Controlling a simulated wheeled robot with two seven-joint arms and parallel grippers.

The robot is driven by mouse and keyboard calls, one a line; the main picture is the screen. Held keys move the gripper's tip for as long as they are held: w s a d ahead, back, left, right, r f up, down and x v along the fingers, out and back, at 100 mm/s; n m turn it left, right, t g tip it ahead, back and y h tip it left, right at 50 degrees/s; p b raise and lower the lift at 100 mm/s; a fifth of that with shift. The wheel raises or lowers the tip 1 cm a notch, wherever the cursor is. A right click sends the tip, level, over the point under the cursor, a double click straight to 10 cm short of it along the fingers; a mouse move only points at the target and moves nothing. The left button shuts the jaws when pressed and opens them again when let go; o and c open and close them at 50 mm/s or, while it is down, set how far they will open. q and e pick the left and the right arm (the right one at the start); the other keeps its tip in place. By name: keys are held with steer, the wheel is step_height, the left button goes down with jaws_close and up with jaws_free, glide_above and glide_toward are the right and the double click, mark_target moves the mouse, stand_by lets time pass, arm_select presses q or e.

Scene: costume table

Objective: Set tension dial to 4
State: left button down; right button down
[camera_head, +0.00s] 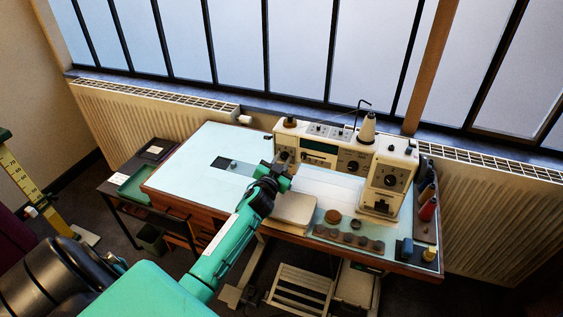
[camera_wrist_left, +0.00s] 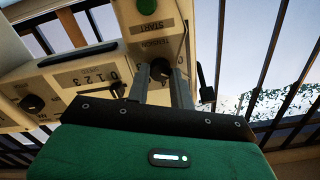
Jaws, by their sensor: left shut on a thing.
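The cream sewing machine (camera_head: 322,147) stands on the pale blue table. My left gripper (camera_head: 280,172) reaches its left end, arm coming up from the bottom left, and hides that part of the panel. In the left wrist view, the dark round tension dial (camera_wrist_left: 160,68) sits under a TENSION label. The fingers of my left gripper (camera_wrist_left: 160,82) are on either side of the dial and shut on it. Part of a scale shows around the dial, but the fingers cover some of it and the pointer's setting cannot be read. My right gripper is not in view.
A thread cone (camera_head: 368,127) stands on the machine. Several round brown pieces (camera_head: 348,238) lie in front. The table's left part (camera_head: 200,160) is mostly clear.

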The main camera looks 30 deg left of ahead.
arm_select(q)
steer(key=m, duration=0.6)
steer(key=shift+m, duration=0.3)
steer(key=m, duration=0.4)
steer(key=shift+f, duration=0.1)
steer(key=shift+m, duration=0.3)
steer(key=c, duration=1.2)
jaws_free()
